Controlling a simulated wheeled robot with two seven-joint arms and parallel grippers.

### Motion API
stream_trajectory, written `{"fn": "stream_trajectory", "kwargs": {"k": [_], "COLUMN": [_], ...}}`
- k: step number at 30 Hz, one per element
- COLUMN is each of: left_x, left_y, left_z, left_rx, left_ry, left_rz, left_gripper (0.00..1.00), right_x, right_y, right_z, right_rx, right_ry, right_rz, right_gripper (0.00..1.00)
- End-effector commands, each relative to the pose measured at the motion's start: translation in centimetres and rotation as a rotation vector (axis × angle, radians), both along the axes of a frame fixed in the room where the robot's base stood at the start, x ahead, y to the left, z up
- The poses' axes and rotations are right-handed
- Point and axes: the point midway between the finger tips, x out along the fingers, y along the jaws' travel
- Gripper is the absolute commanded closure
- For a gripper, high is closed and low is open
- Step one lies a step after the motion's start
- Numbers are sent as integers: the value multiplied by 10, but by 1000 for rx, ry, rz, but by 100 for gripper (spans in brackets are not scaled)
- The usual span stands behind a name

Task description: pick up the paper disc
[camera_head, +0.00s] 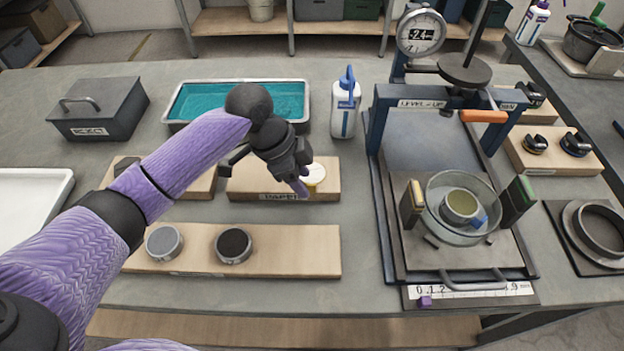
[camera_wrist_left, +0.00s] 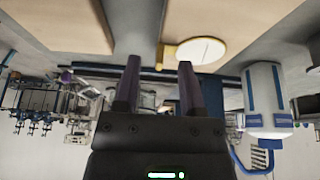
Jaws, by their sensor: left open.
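The paper disc (camera_head: 314,174) is white and round with a yellowish edge. It lies on the right part of a small wooden board (camera_head: 255,185) with a label on its front edge. In the left wrist view the disc (camera_wrist_left: 203,50) shows above and right of the fingers, apart from them. My left gripper (camera_head: 300,186) is just left of the disc in the head view and partly covers the board. In the left wrist view its two fingers (camera_wrist_left: 160,85) stand apart with nothing between them. My right gripper is not in view.
A teal-filled tray (camera_head: 200,92) and a white-blue bottle (camera_head: 344,108) stand behind the board. A front board holds two round pieces, one grey (camera_head: 163,243) and one black (camera_head: 233,245). A blue press frame (camera_head: 378,130) with a glass dish (camera_head: 440,222) stands right.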

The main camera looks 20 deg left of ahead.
Motion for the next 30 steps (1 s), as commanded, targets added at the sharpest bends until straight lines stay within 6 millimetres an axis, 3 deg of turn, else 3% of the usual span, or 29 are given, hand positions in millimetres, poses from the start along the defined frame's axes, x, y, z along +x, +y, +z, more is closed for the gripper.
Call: {"fn": "stream_trajectory", "kwargs": {"k": [2, 8, 15, 27, 30], "left_x": [1, 2, 2, 2, 2], "left_y": [-5, -6, -5, -5, -5], "left_z": [-16, -15, -15, -14, -1], "left_rx": [-2, 0, 0, 0, 0], "left_ry": [2, -1, -1, -1, -4], "left_rz": [0, 1, 1, 2, 1], "left_gripper": [49, 49, 99, 100, 100], "right_x": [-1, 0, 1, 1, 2], "right_y": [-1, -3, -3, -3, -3], "right_z": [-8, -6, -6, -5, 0], "right_rx": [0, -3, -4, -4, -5], "right_ry": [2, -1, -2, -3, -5], "right_rz": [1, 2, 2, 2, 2], "right_gripper": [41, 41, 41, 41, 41]}}
